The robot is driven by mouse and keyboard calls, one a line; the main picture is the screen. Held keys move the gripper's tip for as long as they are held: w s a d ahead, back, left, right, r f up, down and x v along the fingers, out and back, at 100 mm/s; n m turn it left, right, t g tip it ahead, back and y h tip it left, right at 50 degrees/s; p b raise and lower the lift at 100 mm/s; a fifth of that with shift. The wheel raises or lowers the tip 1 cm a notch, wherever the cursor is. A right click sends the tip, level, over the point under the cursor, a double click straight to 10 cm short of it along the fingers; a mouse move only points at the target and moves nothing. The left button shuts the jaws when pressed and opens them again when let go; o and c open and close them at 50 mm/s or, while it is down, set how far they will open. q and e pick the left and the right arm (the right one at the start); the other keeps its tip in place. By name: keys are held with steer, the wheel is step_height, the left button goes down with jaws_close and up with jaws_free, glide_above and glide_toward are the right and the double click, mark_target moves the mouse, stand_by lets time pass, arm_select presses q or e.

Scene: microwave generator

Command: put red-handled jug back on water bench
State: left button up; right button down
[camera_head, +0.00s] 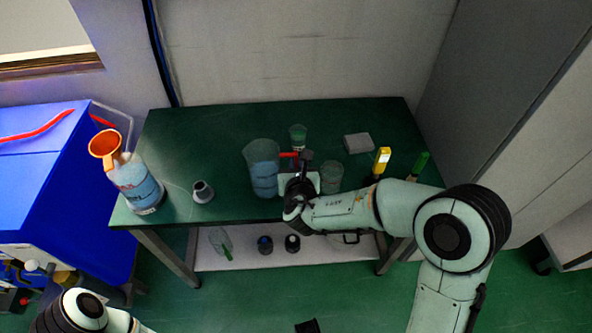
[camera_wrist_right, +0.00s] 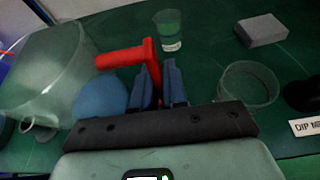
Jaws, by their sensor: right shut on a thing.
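The red-handled jug (camera_head: 262,172) is a clear jug with blue liquid, upright at the middle of the dark green bench (camera_head: 225,125). I cannot tell whether its base touches the bench top. In the right wrist view the jug (camera_wrist_right: 45,75) is at the left, and its red handle (camera_wrist_right: 122,57) reaches toward the fingers. My right gripper (camera_head: 298,165) is at the jug's right side. The right wrist view shows its blue fingers (camera_wrist_right: 159,85) shut on the handle's downward part, which they partly hide. My left gripper is out of view; only part of the left arm shows at bottom left.
A blue-liquid bottle with an orange funnel (camera_head: 105,147) and a grey cone-shaped item (camera_head: 203,192) stand left.

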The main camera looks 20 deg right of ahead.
steer(key=shift+f, duration=0.9)
steer(key=shift+f+b, duration=0.2)
steer(key=shift+b, duration=0.1)
steer(key=c, duration=1.2)
jaws_free()
steer(key=shift+o, duration=0.2)
